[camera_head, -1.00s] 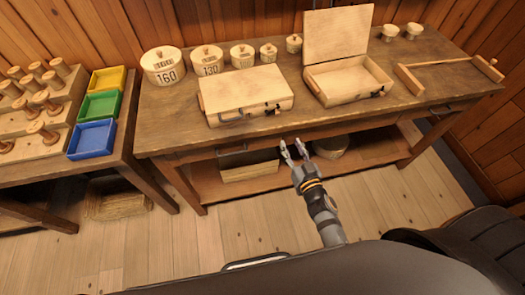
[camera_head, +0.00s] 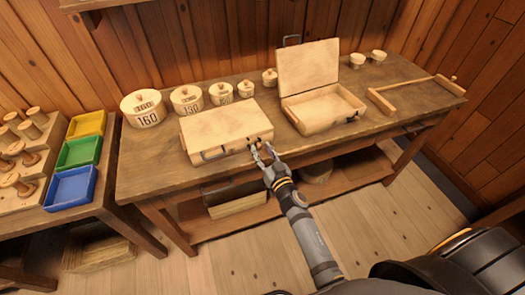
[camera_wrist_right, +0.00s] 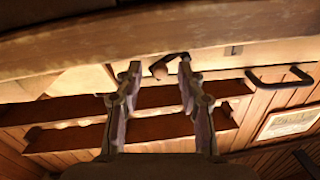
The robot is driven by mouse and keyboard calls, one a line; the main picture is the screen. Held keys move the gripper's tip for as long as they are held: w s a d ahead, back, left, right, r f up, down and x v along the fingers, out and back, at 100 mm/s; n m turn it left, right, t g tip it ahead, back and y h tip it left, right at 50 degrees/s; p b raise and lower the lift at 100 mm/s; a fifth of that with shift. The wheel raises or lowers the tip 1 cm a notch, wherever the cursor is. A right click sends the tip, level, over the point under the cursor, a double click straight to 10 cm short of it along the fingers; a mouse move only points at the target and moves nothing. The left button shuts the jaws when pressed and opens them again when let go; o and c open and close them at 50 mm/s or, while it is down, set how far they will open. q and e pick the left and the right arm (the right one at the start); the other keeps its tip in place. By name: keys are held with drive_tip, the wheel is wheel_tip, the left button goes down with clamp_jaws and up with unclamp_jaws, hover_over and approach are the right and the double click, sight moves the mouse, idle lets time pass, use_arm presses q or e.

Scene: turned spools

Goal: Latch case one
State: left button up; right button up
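A closed pale wooden case (camera_head: 222,120) lies on the workbench (camera_head: 150,168), with a handle (camera_head: 214,154) on its front and dark latch parts near its front right corner. A second case (camera_head: 322,110) stands to its right with its lid raised. My right gripper (camera_head: 262,150) is open and empty, just in front of the closed case's right front corner. In the right wrist view its two fingers (camera_wrist_right: 158,72) are spread, with a small dark fitting between and beyond the tips. Whether they touch it I cannot tell. My left gripper is out of view.
Several round lidded boxes (camera_head: 143,110) stand behind the closed case. A wooden frame with a rod (camera_head: 415,92) is at the bench's right. Yellow, green and blue trays (camera_head: 72,187) and spools are on the left table. A shelf lies under the bench.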

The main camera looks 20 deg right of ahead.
sight(251, 138)
clamp_jaws()
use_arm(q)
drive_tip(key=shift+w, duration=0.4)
